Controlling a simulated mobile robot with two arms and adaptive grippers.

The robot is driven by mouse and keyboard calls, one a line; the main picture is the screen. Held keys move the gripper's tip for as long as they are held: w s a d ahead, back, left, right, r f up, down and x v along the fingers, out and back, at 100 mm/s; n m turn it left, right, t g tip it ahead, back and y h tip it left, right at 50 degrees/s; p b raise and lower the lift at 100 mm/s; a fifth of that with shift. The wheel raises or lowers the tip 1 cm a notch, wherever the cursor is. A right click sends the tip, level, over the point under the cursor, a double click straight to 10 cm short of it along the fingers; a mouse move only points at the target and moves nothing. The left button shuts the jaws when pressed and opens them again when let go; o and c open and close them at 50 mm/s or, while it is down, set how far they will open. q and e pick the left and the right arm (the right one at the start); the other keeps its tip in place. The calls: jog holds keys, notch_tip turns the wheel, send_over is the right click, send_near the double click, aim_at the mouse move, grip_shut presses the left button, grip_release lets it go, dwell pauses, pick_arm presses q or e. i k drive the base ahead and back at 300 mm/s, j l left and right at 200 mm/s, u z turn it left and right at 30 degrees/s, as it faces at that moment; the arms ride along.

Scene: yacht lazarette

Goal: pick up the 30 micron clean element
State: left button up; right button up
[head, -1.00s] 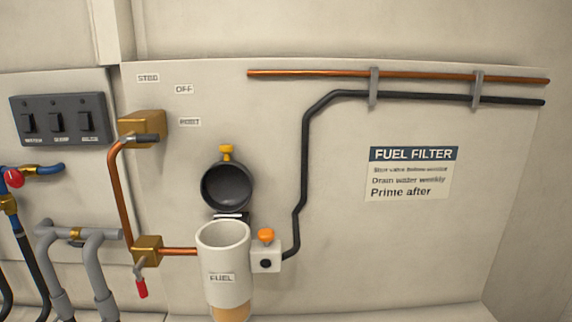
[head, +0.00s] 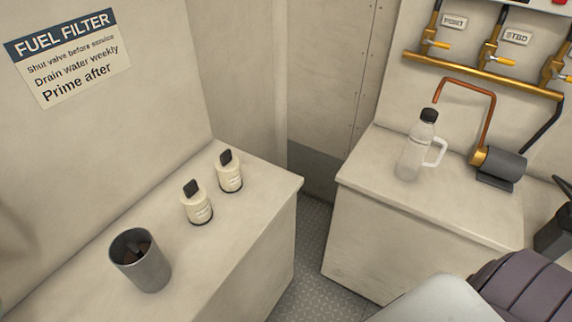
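Two cream cylindrical filter elements with black tabs on top stand upright on the left counter in the head view. The nearer element (head: 197,206) is left of and in front of the farther element (head: 229,174), with a small gap between them. Both carry small print that is too small to read, so I cannot tell which one is the 30 micron element.
A grey open canister (head: 140,262) with dark contents stands on the left counter (head: 235,235). A clear handled bottle (head: 411,154) and a pump (head: 497,165) sit on the right counter (head: 445,212). A floor gap separates the counters.

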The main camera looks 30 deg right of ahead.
aim_at(227, 166)
jog(key=z, duration=0.45)
jog(key=i+l, duration=0.1)
jog(key=l, duration=0.25)
jog(key=i+l+z, duration=0.1)
jog(key=l, duration=0.3)
jog(key=i+l, duration=0.15)
jog(key=l, duration=0.2)
jog(key=i+l+z, duration=0.1)
jog(key=l, duration=0.3)
